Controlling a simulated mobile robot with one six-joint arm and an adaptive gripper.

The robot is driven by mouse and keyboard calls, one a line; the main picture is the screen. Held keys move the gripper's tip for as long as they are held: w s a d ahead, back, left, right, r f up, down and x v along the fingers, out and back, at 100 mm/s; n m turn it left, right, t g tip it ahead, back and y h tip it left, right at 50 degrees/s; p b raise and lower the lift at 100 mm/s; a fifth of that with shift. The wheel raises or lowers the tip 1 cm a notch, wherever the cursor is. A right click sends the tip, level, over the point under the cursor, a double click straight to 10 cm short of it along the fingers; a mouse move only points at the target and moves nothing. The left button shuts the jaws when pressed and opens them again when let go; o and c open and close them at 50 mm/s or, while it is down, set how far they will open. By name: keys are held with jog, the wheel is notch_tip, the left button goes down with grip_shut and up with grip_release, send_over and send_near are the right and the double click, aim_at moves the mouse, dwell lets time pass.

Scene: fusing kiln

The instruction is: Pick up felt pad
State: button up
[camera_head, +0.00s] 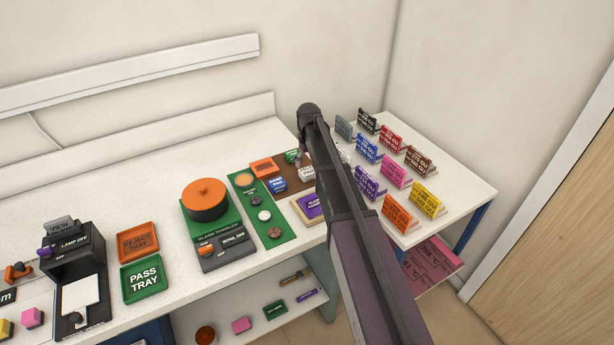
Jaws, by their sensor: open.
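I cannot pick out the felt pad with certainty. A small blue block (278,185) with a two-line white label, too small to read surely but perhaps ending in "PAD", lies on the brown mat (293,167) at the right part of the bench. A pale block (306,174) with dark print lies just right of it, close to my arm. My arm rises from the lower right and covers part of the bench's right end. My gripper is not visible in this view.
Left of the mat are a green strip (281,236) with several round pieces, and a glass tumbler machine (206,201) with an orange lid. The pass tray (144,278) and reject tray (137,242) are further left. Several coloured label stands fill the side table (462,186). Bare bench lies behind the trays.

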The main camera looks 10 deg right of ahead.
aim_at(307, 171)
jog(key=shift+a+f+b, duration=0.2)
jog(key=shift+f+b, duration=2.4)
jog(key=shift+b, duration=0.05)
jog(key=shift+c, duration=0.2)
jog(key=c, duration=0.8)
